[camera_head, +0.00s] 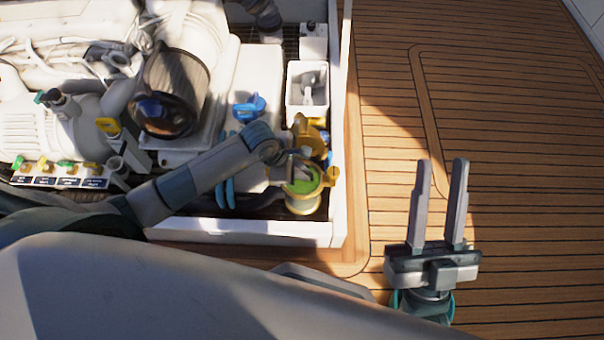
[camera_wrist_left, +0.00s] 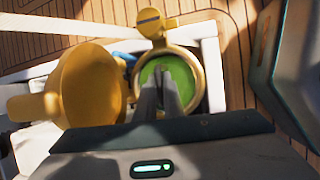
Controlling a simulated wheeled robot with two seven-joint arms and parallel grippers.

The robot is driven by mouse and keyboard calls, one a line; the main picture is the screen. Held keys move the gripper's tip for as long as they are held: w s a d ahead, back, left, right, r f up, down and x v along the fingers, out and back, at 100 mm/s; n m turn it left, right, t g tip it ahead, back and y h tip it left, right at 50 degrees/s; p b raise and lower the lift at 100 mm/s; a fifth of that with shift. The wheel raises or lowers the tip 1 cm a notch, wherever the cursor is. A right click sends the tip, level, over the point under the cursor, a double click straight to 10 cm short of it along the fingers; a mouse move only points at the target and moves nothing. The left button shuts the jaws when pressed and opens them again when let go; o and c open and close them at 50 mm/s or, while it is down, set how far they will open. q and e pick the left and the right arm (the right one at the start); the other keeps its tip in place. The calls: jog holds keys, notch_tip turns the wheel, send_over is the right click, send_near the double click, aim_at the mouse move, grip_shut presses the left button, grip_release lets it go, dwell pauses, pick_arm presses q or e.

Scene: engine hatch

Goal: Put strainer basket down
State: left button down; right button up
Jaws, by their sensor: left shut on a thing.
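The strainer housing (camera_head: 304,204) is a brass-yellow cylinder with a round rim in the front right corner of the hatch. Its rim also shows in the left wrist view (camera_wrist_left: 205,70). A bright green round thing, seemingly the strainer basket (camera_head: 301,186), shows inside the rim, also in the left wrist view (camera_wrist_left: 180,70). My left gripper (camera_head: 295,166) is over the housing, its fingers close together and pointing into the ring at the green thing. What lies between the fingertips is mostly hidden. My right gripper (camera_head: 442,170) is open and empty above the deck.
A larger yellow part (camera_wrist_left: 95,85) stands beside the housing, close to my left gripper. The white hatch wall (camera_head: 338,150) borders the housing on the right. A white box (camera_head: 307,90) and blue fitting (camera_head: 248,107) are nearby. The wooden deck (camera_head: 385,130) is clear.

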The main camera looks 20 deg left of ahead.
pick_arm(q)
jog(key=shift+f, duration=0.7)
jog(key=c, duration=1.9)
grip_release()
pick_arm(e)
jog(key=shift+w+d+r+t, duration=0.1)
jog(key=shift+d+r+t, duration=0.1)
jog(key=shift+r, duration=0.25)
jog(key=shift+w+d+r+t, duration=0.1)
jog(key=shift+d+r+t, duration=0.1)
jog(key=shift+r, duration=0.2)
pick_arm(q)
jog(key=shift+o, duration=0.2)
